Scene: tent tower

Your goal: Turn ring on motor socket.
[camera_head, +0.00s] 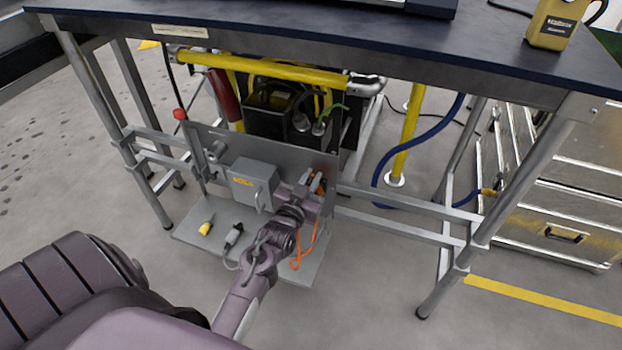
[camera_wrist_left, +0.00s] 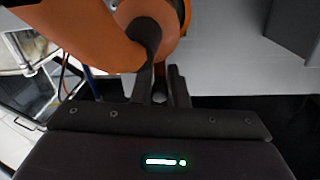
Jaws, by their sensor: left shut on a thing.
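The grey panel (camera_head: 225,145) stands upright on a flat grey base plate under the bench. My left gripper (camera_head: 314,188) is at the right part of this panel, at a small orange part (camera_head: 320,182) that the gripper and wrist largely cover. In the left wrist view, my left gripper's dark fingers (camera_wrist_left: 160,85) are close together against a rounded orange piece (camera_wrist_left: 150,22), which I take to be the ring on the motor socket. A second orange shape (camera_wrist_left: 65,30) fills the upper left there. The grip itself is partly hidden. My right gripper is not in view.
A grey box (camera_head: 254,183) with a handle is on the panel, left of my gripper. A yellow plug (camera_head: 206,228), a grey connector (camera_head: 234,236) and an orange cable (camera_head: 297,263) lie on the base plate. Bench legs and rails surround the panel.

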